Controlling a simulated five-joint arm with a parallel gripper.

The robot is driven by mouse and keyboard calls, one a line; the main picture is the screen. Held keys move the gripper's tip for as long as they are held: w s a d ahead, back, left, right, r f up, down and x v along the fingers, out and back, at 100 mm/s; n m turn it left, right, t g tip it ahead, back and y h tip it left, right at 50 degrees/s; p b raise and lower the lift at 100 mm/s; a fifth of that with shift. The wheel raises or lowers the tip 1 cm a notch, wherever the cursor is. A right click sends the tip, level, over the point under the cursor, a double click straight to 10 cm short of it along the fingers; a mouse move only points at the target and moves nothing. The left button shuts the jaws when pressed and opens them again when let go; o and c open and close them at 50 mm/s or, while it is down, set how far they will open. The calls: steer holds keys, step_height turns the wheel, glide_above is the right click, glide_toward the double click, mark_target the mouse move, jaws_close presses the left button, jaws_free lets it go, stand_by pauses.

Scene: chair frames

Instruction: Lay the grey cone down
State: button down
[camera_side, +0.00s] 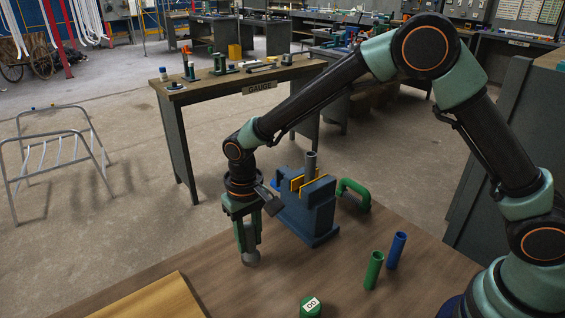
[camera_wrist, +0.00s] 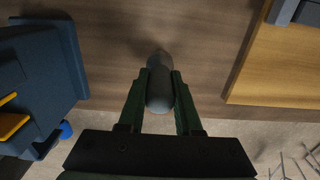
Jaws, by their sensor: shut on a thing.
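The grey cone (camera_wrist: 159,92) is between the two green fingers of my gripper (camera_wrist: 160,95) in the wrist view, and the fingers are shut on it. In the side view my gripper (camera_side: 248,245) points down near the table's far edge. The lower end of the grey cone (camera_side: 251,259) shows just below the fingertips, at or close to the wooden tabletop. I cannot tell whether it touches the table. Its upper part is hidden by the fingers in the side view.
A blue vise-like block (camera_side: 308,213) holding a grey tube (camera_side: 310,164) stands right of my gripper. A green handle (camera_side: 354,192), a green tube (camera_side: 373,270), a blue tube (camera_side: 397,250) and a green lidded item (camera_side: 311,307) are further right. A light wooden board (camera_side: 150,300) lies front left.

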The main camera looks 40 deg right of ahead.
steer(key=shift+f, duration=0.6)
steer(key=shift+f, duration=0.1)
steer(key=c, duration=0.5)
jaws_free()
steer(key=shift+f, duration=0.1)
step_height(320, 180, up, 11)
steer(key=shift+f, duration=0.1)
steer(key=shift+r, duration=0.7)
